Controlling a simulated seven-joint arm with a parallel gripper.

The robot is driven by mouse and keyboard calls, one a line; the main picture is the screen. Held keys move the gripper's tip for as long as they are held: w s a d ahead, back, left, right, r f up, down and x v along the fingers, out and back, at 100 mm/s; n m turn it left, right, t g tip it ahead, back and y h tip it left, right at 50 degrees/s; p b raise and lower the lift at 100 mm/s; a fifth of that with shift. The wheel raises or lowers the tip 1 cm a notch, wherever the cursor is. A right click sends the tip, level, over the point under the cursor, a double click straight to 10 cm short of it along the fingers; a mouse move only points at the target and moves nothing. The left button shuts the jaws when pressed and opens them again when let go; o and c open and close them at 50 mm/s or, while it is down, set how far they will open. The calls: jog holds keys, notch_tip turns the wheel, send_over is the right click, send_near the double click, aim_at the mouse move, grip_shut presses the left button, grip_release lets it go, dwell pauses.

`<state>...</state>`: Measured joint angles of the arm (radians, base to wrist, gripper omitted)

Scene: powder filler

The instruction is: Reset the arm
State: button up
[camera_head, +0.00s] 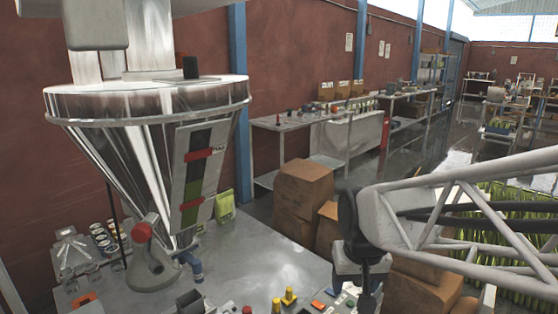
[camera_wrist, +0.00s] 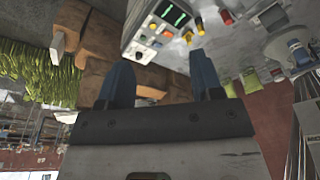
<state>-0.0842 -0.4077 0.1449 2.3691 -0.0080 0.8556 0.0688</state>
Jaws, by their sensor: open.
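My gripper (camera_wrist: 162,72) shows in the wrist view with its two blue fingers spread apart and nothing between them. In the head view my arm reaches in from the right, and its end hangs near the right edge of the metal table (camera_head: 262,268); the fingers are hard to make out there. The powder filler's shiny steel hopper (camera_head: 95,105) stands at the left of the table, well apart from my arm. In the wrist view, which looks upside down, a control box (camera_wrist: 155,32) with coloured buttons and a green display lies beyond the fingertips.
Brown boxes (camera_head: 302,188) are stacked beside the table, close to my arm. Yellow pieces (camera_head: 288,296) and glassware (camera_head: 72,252) stand on the table. A green bag (camera_head: 225,205) stands behind the hopper. Green hanging material (camera_head: 510,200) is behind my arm. The table's middle is clear.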

jog(key=s+d+r, duration=0.1)
jog(key=s+d, duration=0.2)
jog(key=s, duration=0.9)
jog(key=shift+d+r+t, duration=0.3)
jog(key=shift+d+r, duration=0.05)
jog(key=shift+d, duration=0.05)
dwell(1.6)
